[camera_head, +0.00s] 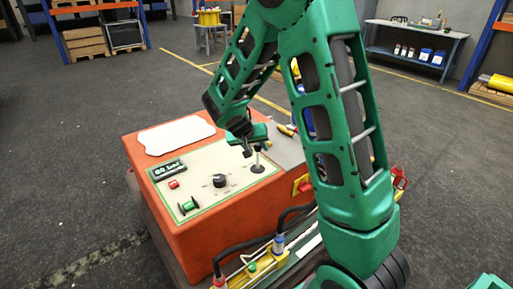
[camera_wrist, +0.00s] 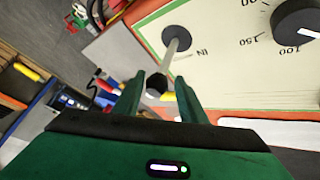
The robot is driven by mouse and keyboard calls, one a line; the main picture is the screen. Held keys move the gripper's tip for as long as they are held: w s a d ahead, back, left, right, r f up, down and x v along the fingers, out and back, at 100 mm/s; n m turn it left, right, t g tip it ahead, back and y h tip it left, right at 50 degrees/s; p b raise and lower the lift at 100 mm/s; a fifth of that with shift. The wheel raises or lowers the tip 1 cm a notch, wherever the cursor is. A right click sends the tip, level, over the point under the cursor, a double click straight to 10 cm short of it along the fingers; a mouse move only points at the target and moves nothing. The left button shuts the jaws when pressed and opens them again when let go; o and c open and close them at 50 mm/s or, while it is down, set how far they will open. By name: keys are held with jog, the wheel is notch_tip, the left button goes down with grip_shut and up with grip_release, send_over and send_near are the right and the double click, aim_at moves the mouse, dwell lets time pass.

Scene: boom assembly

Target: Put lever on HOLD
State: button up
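The lever (camera_head: 257,160) stands on the cream panel of an orange control box (camera_head: 185,228). It has a dark round base, a pale rod and a black knob. In the wrist view the lever rod (camera_wrist: 170,60) runs from its base down to the knob, which appears between my fingertips. My gripper (camera_head: 246,148) is over the panel beside the lever, and its two green fingers (camera_wrist: 159,84) are apart, with visible gaps to the knob. Letters that look like "IN" show beside the lever base. No HOLD marking is readable.
The panel also holds a black dial (camera_head: 219,181), a red button (camera_head: 173,184), a green switch (camera_head: 188,206) and a small display (camera_head: 168,170). A white sheet (camera_head: 176,134) lies on the box's top. Black cables (camera_head: 258,240) run along the front. Open floor lies to the left.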

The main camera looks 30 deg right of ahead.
jog(key=shift+d+r, duration=0.1)
jog(key=v, duration=1)
jog(key=shift+r, duration=0.2)
jog(key=shift+s, duration=0.1)
jog(key=s+d+r+g+y, duration=0.1)
jog(key=s+d+r+g, duration=0.1)
jog(key=s+d, duration=0.55)
jog(key=s+a+g+y, duration=0.1)
jog(key=s+y, duration=0.4)
jog(key=s, duration=2.1)
jog(key=shift+s+g, duration=0.2)
jog(key=shift+g, duration=0.5)
